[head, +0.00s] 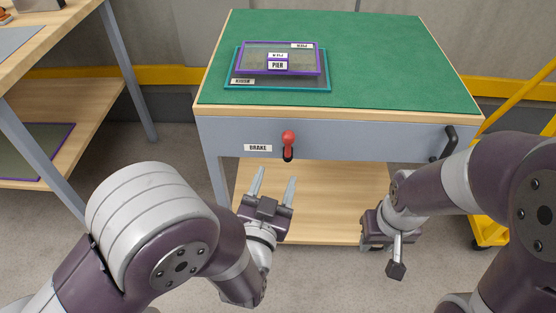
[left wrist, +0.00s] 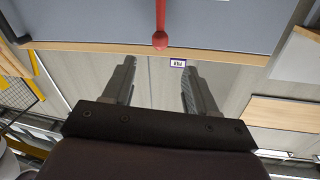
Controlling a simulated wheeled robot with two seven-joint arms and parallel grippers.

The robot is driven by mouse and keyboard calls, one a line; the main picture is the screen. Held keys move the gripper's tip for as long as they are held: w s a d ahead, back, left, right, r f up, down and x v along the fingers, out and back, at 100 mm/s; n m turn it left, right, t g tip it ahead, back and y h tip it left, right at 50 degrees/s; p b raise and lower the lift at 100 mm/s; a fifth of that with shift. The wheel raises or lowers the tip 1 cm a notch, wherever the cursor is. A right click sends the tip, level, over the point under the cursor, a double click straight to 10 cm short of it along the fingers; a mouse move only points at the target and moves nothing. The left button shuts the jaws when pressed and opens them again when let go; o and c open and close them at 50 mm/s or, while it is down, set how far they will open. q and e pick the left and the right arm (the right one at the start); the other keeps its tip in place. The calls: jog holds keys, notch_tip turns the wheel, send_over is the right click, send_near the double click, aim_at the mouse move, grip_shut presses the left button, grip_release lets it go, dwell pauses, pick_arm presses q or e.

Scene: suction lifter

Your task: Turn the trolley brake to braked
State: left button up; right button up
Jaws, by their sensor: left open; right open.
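The trolley (head: 213,160) has a green top and a blue-grey front panel. The brake lever, with a red knob (head: 288,138) and a dark lower end, stands upright on that panel, right of a BRAKE label (head: 258,148). In the left wrist view, which looks upside down, the red lever (left wrist: 160,38) points toward the trolley's top edge. My left gripper (head: 275,175) is open and empty, just below and in front of the lever, apart from it. Its fingers also show in the left wrist view (left wrist: 156,75). My right gripper (head: 393,262) is at the lower right, away from the lever, pointing downward.
Framed panels, one purple (head: 243,57) and one teal (head: 325,86), lie stacked on the green top. A black handle (head: 450,137) sits at the trolley's right end. A wooden bench (head: 60,45) stands left; a yellow frame (head: 515,85) stands right.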

aim_at(287, 143)
pick_arm(q)
jog(key=w+b, duration=0.1)
jog(key=w, duration=0.2)
jog(key=w+d, duration=0.1)
jog(key=w, duration=0.3)
jog(key=w+d+b, duration=0.1)
jog(key=w, duration=0.3)
jog(key=shift+w+d+r+b, duration=0.1)
jog(key=shift+w+d+b, duration=0.05)
jog(key=shift+w+b, duration=0.15)
grip_shut()
